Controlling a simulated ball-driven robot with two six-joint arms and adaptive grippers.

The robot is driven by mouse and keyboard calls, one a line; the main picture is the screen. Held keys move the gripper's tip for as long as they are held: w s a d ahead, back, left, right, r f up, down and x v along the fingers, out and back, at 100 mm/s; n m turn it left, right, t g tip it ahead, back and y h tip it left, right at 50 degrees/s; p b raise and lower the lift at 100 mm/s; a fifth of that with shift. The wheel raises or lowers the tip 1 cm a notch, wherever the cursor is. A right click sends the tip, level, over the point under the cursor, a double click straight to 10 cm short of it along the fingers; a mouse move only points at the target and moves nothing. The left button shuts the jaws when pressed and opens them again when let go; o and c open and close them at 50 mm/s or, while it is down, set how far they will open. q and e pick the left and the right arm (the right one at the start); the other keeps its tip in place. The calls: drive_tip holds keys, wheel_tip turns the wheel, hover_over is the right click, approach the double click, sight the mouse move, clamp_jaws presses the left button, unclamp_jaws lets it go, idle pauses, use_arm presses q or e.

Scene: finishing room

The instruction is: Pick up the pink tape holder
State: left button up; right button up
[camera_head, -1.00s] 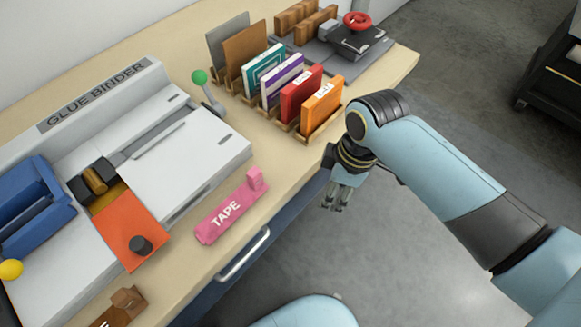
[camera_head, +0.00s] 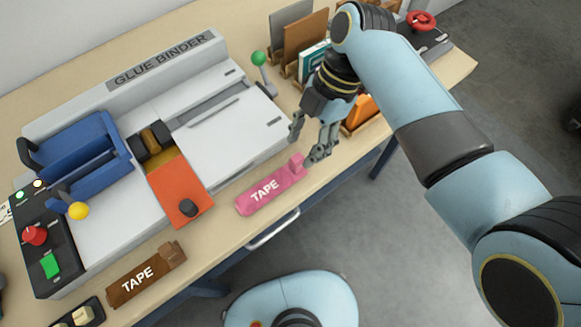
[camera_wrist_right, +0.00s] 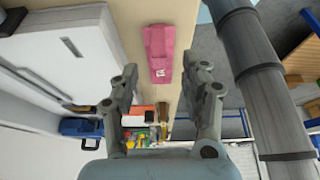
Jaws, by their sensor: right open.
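The pink tape holder (camera_head: 268,190) lies on the wooden table near its front edge, with white "TAPE" lettering, in front of the glue binder. My right gripper (camera_head: 306,158) is open and empty, above and just to the right of the holder's raised end in the head view. In the right wrist view the pink holder (camera_wrist_right: 158,52) lies ahead, beyond the gap between the open fingers (camera_wrist_right: 168,88). The fingers are apart from it as far as I can tell. My left gripper is not in view.
The glue binder (camera_head: 116,71) fills the table behind the holder. A brown tape holder (camera_head: 133,281) lies to the left. A lever with a green knob (camera_head: 258,58) and a rack of cards (camera_head: 306,30) stand behind my right gripper. Some free table lies around the pink holder.

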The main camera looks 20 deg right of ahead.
sight(298, 157)
drive_tip(key=x, duration=0.5)
drive_tip(key=shift+a+f+p, duration=0.2)
drive_tip(key=shift+f+p, duration=0.1)
drive_tip(key=shift+p, duration=0.05)
clamp_jaws()
